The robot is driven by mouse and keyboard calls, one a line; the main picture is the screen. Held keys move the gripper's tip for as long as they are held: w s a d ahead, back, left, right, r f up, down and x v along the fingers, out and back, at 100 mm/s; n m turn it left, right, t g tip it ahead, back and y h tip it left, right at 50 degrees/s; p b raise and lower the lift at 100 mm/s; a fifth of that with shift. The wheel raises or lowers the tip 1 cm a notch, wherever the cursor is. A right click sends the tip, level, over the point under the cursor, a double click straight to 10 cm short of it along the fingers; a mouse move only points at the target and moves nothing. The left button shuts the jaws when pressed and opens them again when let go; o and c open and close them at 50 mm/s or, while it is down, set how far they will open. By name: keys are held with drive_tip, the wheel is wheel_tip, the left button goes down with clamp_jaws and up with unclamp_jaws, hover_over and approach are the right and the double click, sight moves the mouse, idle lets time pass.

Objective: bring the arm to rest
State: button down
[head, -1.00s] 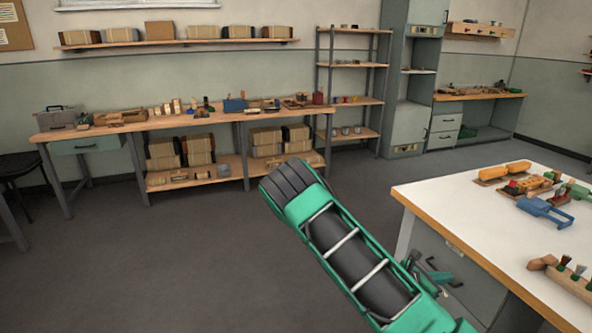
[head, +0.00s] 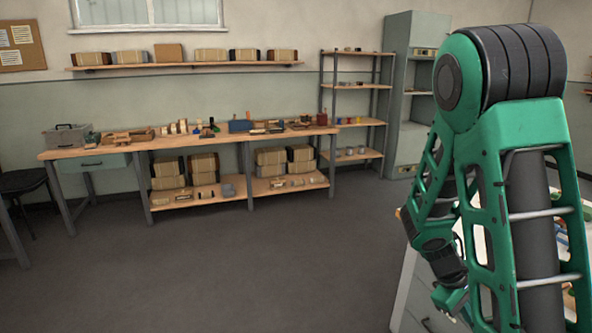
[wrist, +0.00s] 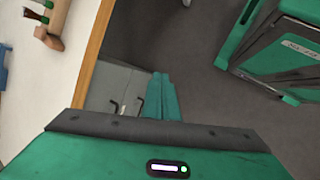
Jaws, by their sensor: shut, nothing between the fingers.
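My green arm (head: 530,170) stands raised and folded at the right of the head view, its black-banded elbow high up. My gripper shows in the wrist view with its two green fingers (wrist: 161,96) together, shut and empty. It hangs beside the white-topped table's wooden edge (wrist: 97,45), over the gap between the table and my green base. In the head view the arm hides most of that table, and the fingertips are hard to make out.
Below are grey drawers with dark handles (wrist: 112,88). A long workbench (head: 190,147) with boxes stands at the back wall. The floor (head: 240,260) in front is clear.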

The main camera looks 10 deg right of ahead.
drive_tip(key=s+a+r+m+t+y, duration=0.2)
drive_tip(key=s+a+r+m+y, duration=0.4)
drive_tip(key=s+a+r+m, duration=0.3)
drive_tip(key=s+a+r, duration=0.2)
drive_tip(key=s+r, duration=0.2)
drive_tip(key=r, duration=0.2)
drive_tip(key=shift+a+m+t, duration=0.15)
drive_tip(key=shift+m+t, duration=0.25)
